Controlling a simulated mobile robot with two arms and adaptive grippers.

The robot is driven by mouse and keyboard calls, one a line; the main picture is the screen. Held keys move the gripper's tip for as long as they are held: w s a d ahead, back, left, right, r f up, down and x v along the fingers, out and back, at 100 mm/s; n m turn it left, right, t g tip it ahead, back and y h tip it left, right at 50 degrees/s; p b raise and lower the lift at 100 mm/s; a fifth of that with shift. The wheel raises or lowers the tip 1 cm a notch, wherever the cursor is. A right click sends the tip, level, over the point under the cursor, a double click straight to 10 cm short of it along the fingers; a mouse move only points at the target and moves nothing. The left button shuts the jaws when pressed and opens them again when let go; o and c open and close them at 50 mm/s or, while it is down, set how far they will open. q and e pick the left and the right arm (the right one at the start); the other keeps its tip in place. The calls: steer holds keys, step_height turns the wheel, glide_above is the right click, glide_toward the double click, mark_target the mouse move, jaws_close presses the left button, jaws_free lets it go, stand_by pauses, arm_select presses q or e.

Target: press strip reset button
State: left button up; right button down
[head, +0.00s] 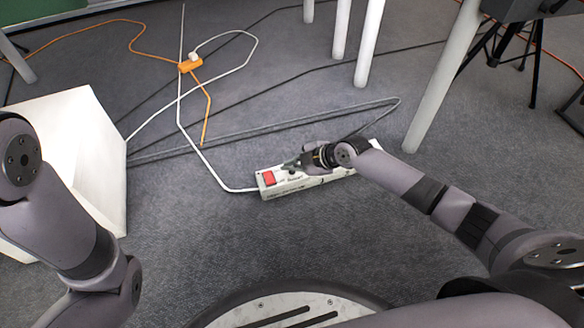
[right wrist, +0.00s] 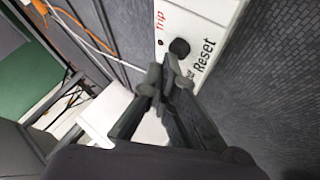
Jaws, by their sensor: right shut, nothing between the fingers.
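A white power strip (head: 291,186) lies on the grey carpet with a red switch (head: 269,178) at its left end. In the right wrist view the strip (right wrist: 213,12) shows a round black button (right wrist: 179,47) beside the printed words "Trip" and "Reset". My right gripper (head: 296,163) is over the strip, just right of the red switch, and hides part of it. Its fingertips (right wrist: 171,77) are shut and empty, close to the black button; I cannot tell whether they touch it. My left arm shows at the left, but its gripper is out of view.
A white box (head: 60,118) stands at the left. An orange socket block (head: 190,65) with orange and white cables lies behind. Grey and black cables cross the carpet. White table legs (head: 440,85) stand at the back right. The carpet in front of the strip is clear.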

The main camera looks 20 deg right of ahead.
mark_target(292, 173)
step_height(292, 173, up, 6)
steer(key=p, duration=0.5)
steer(key=shift+r, duration=0.1)
stand_by(0.4)
stand_by(0.5)
